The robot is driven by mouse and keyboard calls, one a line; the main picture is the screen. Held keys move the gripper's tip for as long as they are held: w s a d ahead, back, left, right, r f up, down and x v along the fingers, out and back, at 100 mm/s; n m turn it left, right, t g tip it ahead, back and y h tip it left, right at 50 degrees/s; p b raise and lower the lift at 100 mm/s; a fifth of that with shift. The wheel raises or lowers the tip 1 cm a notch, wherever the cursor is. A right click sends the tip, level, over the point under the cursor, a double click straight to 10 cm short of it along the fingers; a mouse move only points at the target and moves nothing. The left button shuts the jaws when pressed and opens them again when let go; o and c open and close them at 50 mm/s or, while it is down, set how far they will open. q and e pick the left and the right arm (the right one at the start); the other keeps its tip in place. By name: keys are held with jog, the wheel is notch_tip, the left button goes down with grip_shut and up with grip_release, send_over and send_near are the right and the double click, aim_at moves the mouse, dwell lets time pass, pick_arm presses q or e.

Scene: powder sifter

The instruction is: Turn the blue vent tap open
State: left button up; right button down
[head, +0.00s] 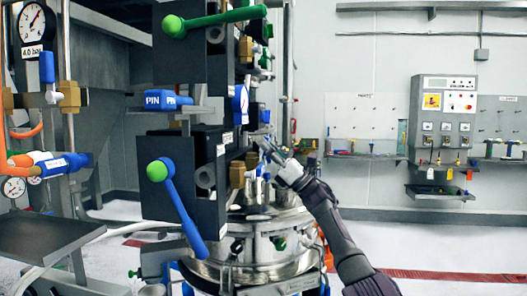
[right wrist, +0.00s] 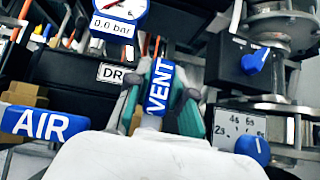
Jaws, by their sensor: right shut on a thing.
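The blue vent tap handle (right wrist: 159,88), with white letters VENT, shows in the right wrist view. It stands nearly upright in that picture, between my gripper fingers. My right gripper (right wrist: 157,104) is shut on it, with a green-faced finger on each side. The tap's stem and pipe are hidden behind the handle and gripper. In the head view my right gripper (head: 272,153) reaches in at the right side of the black valve column, and I cannot make out the tap there. My left gripper is not in view.
A blue AIR handle (right wrist: 36,122) is at the left of the right wrist view, close to my gripper. A gauge (right wrist: 119,14) marked 0.0 bar is above. A blue knob (right wrist: 254,62) is at the right. In the head view a long blue lever (head: 180,203) hangs in front of the column.

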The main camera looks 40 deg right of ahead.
jog(key=shift+s+a+n+g+y, duration=0.1)
jog(key=shift+n+g+y, duration=0.3)
jog(key=shift+n+y, duration=0.3)
jog(key=c, duration=1)
grip_release()
jog(key=shift+f, duration=0.1)
jog(key=shift+s+d+f, duration=0.2)
jog(key=shift+f, duration=0.05)
jog(key=v, duration=1.1)
jog(key=shift+s, duration=0.15)
